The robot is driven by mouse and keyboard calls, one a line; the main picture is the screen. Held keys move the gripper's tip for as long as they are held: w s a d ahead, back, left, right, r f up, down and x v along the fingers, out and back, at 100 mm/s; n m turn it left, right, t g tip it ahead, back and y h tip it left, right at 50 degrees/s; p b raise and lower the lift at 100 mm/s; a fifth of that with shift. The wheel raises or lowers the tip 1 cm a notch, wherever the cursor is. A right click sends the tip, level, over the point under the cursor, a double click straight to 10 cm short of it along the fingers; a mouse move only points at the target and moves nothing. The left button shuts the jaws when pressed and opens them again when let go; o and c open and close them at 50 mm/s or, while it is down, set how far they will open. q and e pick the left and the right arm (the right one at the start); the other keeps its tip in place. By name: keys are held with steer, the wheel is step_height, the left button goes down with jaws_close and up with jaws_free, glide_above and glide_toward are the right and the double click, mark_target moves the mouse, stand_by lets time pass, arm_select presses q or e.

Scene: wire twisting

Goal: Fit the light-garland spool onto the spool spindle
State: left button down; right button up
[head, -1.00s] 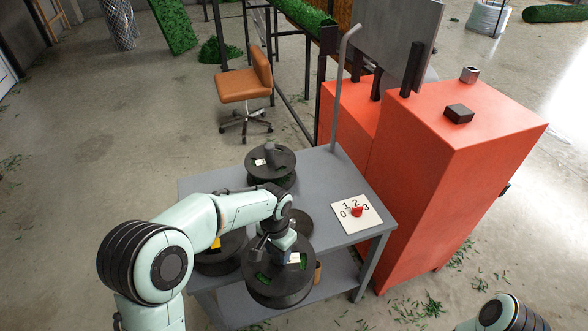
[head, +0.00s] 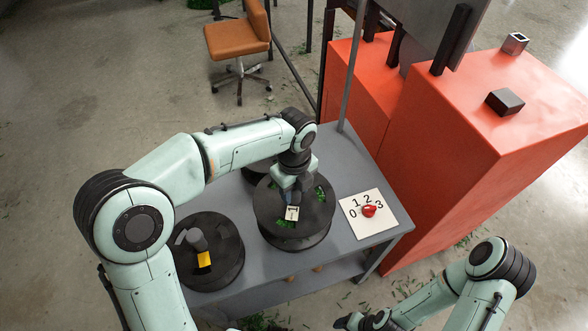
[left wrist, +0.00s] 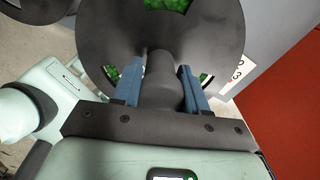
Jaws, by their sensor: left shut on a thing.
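A dark spool (head: 268,207) with green garland in its flange slots and a white tag hangs from my left gripper (head: 290,193) over the grey table. In the left wrist view, the blue fingers of this gripper (left wrist: 160,88) are closed on both sides of the spool's dark centre hub (left wrist: 160,65), and the flange (left wrist: 110,40) fills the upper view. I cannot make out the spindle; the held spool and my arm cover that part of the table. My right gripper (head: 352,321) is at the bottom edge, apart from the spools, and its fingers are unclear.
Another (head: 252,178) is partly hidden behind my left arm. A white number card with a red knob (head: 369,211) lies right of the held spool. Orange cabinets (head: 440,140) stand beyond.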

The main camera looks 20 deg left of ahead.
arm_select(q)
steer(key=shift+w+r+m, duration=0.2)
steer(key=shift+w+m, duration=0.05)
steer(key=shift+m, duration=0.05)
arm_select(e)
steer(key=shift+w, duration=0.2)
arm_select(q)
steer(key=shift+s, duration=0.2)
arm_select(e)
steer(key=shift+s, duration=0.1)
steer(key=shift+r, duration=0.1)
